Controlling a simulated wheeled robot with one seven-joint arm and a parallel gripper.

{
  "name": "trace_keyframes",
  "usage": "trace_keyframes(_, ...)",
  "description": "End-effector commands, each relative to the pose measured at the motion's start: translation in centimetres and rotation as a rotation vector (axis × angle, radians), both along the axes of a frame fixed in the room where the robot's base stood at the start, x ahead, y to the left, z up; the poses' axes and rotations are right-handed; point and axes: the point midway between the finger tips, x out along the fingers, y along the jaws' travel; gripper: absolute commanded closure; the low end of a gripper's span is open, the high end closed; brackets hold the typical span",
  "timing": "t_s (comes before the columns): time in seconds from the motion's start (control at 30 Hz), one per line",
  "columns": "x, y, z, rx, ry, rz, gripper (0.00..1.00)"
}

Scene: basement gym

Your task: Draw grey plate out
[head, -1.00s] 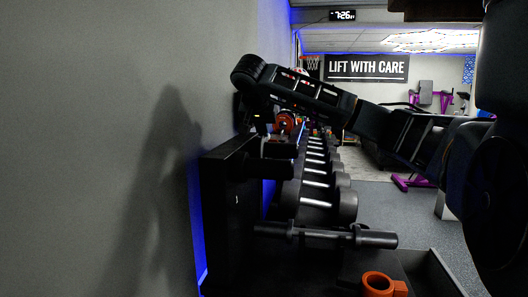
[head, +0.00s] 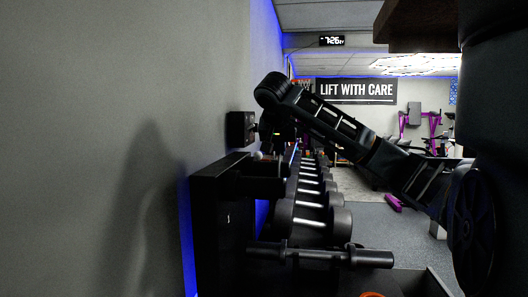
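I cannot make out a grey plate for certain in the head view. My arm reaches in from the right, bends at an elbow-like joint and points down above the far end of a black rack (head: 218,215) by the wall. My gripper (head: 266,145) is a small dark shape at the arm's lower end, near a black box (head: 240,128) on the wall. Its fingers blend into the dark background, so I cannot tell whether it is open or holds anything. A small pale spot (head: 257,155) shows just below it.
A row of dumbbells (head: 312,222) runs away along the rack. A dark bar (head: 320,256) lies across the front. An orange ring (head: 372,294) is cut off at the bottom edge. Open grey floor (head: 415,235) lies to the right; a dark overhang (head: 420,25) is above.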

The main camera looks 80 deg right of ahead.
Motion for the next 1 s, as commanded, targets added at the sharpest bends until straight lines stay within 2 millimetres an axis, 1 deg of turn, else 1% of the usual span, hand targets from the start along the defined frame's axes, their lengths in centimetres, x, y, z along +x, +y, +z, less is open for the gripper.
trace_keyframes(0.03,-1.0,-0.1,-0.2,0.0,-0.003,-0.001,1.0)
trace_keyframes(0.3,-5.9,-0.5,-0.2,0.0,-0.003,-0.003,1.0)
trace_keyframes(0.5,-8.7,-0.7,-0.1,-0.001,-0.001,-0.001,1.0)
trace_keyframes(0.6,-9.8,-0.8,0.0,-0.002,-0.002,-0.001,1.0)
trace_keyframes(0.7,-10.4,-0.9,0.0,-0.001,0.0,0.0,1.0)
trace_keyframes(1.0,-10.7,-0.9,0.0,-0.001,0.001,0.001,1.0)
